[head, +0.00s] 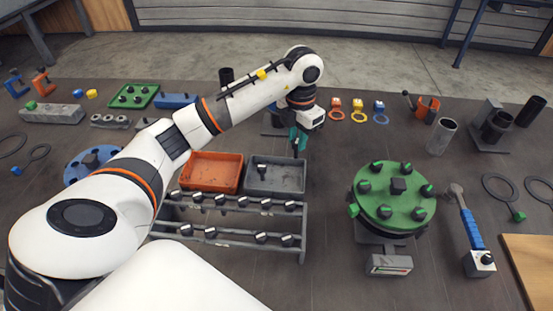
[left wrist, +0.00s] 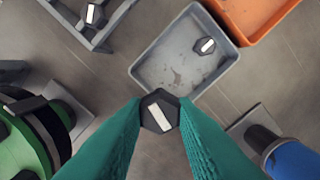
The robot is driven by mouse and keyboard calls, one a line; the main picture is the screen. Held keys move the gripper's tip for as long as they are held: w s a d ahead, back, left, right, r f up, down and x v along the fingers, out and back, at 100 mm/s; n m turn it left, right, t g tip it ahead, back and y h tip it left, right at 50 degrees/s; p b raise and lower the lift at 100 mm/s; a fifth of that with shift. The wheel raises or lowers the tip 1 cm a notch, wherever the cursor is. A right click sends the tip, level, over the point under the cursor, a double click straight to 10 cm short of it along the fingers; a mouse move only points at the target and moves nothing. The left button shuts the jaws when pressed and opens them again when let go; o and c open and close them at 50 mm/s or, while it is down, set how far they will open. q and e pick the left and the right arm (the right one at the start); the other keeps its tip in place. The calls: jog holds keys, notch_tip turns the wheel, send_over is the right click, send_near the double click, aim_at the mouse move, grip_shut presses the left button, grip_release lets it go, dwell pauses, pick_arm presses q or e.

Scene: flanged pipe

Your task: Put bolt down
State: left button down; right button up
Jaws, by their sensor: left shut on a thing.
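My left gripper (head: 297,141) is shut on a dark hex-headed bolt with a white stripe on its head (left wrist: 160,110). The green fingers grip it from both sides in the left wrist view. In the head view the gripper is just past the far right corner of the grey tray (head: 273,190). In the left wrist view the held bolt shows beside the near edge of the grey tray (left wrist: 150,77), not over its floor. Another bolt (left wrist: 204,46) lies in that tray; it also shows in the head view (head: 264,173). My right gripper is out of view.
An orange tray (head: 213,158) adjoins the grey one. A grey rack (head: 225,242) with several bolts stands in front of both. A green flange (head: 396,203) with several bolts stands to the right. Bare table lies between the grey tray and the flange.

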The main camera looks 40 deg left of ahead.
pick_arm(q)
jog(key=f+n, duration=0.1)
jog(key=f, duration=0.2)
jog(key=a+f+n+p, duration=0.1)
jog(key=f, duration=0.3)
jog(key=f+n+p, duration=0.1)
jog(key=f, duration=0.3)
jog(key=shift+a+f, duration=0.1)
jog(key=shift+a, duration=0.2)
jog(key=shift+f, duration=0.15)
jog(key=c, duration=1.2)
grip_release()
jog(key=shift+o, duration=0.2)
